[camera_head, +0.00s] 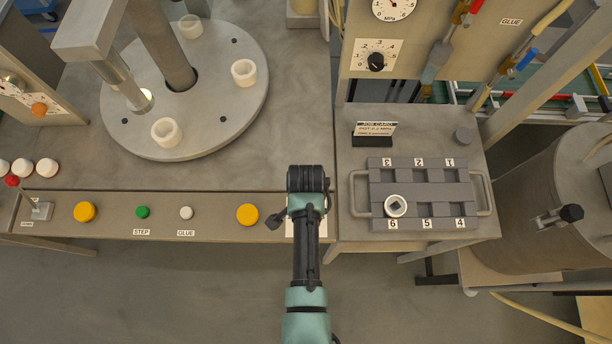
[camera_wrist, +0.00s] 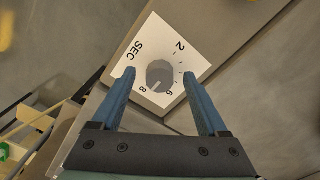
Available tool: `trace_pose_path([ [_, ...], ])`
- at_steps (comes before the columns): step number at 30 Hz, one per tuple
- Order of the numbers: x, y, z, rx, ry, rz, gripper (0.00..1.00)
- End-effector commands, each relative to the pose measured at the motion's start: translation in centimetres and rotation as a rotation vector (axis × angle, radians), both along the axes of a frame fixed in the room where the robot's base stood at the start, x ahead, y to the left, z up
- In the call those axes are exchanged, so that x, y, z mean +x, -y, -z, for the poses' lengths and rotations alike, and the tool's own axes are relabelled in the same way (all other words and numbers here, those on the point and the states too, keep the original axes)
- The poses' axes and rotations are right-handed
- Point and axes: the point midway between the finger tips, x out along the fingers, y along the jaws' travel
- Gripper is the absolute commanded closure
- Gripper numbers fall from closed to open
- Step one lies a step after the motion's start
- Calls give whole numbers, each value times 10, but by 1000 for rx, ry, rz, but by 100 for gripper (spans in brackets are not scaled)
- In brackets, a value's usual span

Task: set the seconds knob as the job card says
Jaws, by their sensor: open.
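The seconds knob (camera_wrist: 160,74) is a round grey knob on a white dial plate (camera_wrist: 178,48) marked SEC, with 2, 6 and 8 readable. My gripper (camera_wrist: 159,73) is open, with one blue finger on each side of the knob; contact cannot be told. In the head view, my wrist hides the knob; only a strip of the white plate (camera_head: 290,229) shows.
Yellow (camera_head: 247,214), white and green buttons line the front panel left of my arm. A grey numbered tray (camera_head: 420,163) with one white ring part sits at right. Another black knob (camera_head: 376,61) is on the upright panel. A round table (camera_head: 235,110) holds white cups.

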Motion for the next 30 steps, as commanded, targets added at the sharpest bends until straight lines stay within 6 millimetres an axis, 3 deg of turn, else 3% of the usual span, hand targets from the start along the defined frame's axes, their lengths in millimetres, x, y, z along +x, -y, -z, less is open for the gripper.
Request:
trace_pose_path([
  [4, 0, 0, 0, 0, 0, 0, 27],
  [16, 0, 0, -1, 0, 0, 0, 99],
  [30, 0, 0, -1, -1, -1, -88, 100],
])
